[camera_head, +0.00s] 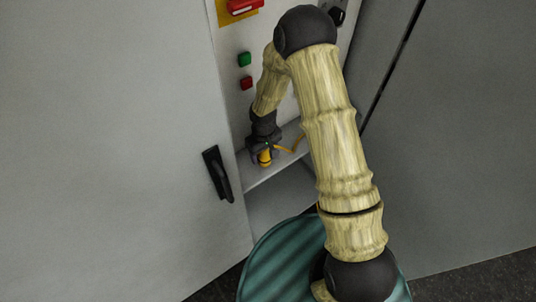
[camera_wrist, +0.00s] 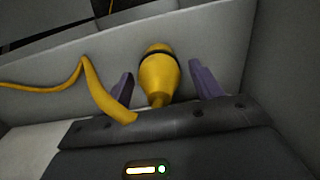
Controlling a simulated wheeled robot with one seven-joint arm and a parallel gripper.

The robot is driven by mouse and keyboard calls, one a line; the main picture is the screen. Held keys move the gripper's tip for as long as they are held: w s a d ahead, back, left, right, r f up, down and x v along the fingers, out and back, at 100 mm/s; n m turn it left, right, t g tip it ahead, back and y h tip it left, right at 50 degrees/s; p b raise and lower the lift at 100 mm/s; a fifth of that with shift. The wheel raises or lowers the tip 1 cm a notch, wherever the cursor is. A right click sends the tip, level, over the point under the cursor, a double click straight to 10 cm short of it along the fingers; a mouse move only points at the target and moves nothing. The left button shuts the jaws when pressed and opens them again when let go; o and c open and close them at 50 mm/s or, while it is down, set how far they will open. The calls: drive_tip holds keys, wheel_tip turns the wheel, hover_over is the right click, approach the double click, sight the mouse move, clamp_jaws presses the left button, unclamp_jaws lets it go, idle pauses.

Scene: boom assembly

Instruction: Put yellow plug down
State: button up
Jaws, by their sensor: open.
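The yellow plug (camera_wrist: 158,76), with a black ring around it, shows in the middle of the wrist view, between the two purple fingers of my gripper (camera_wrist: 167,85). The fingers are open, with a gap on each side of the plug. A yellow cable (camera_wrist: 93,84) runs off to the left in that view. In the head view the plug (camera_head: 265,156) shows just below my gripper (camera_head: 262,152), at the light grey ledge (camera_head: 262,173) of the cabinet. I cannot tell exactly where the plug touches the ledge.
A green button (camera_head: 244,59) and a red button (camera_head: 247,83) sit on the panel above left of my gripper. A red switch on a yellow plate (camera_head: 240,6) is higher up. A cabinet door with a black handle (camera_head: 217,174) stands at the left. Grey walls flank the ledge.

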wheel_tip(320, 180, up, 10)
drive_tip(key=shift+f+b, duration=0.1)
drive_tip(key=shift+b, duration=0.8)
drive_tip(key=shift+d+r, duration=0.25)
drive_tip(key=shift+d, duration=0.05)
drive_tip(key=s+d+r+m+t, duration=0.2)
drive_tip(key=s+d+r+m, duration=0.4)
drive_tip(key=s+d+r, duration=0.6)
drive_tip(key=s+d, duration=0.1)
drive_tip(key=d, duration=0.1)
drive_tip(key=shift+d+m+t, duration=0.3)
drive_tip(key=shift+d+m, duration=0.05)
drive_tip(key=shift+m, duration=0.05)
drive_tip(key=shift+r, duration=0.1)
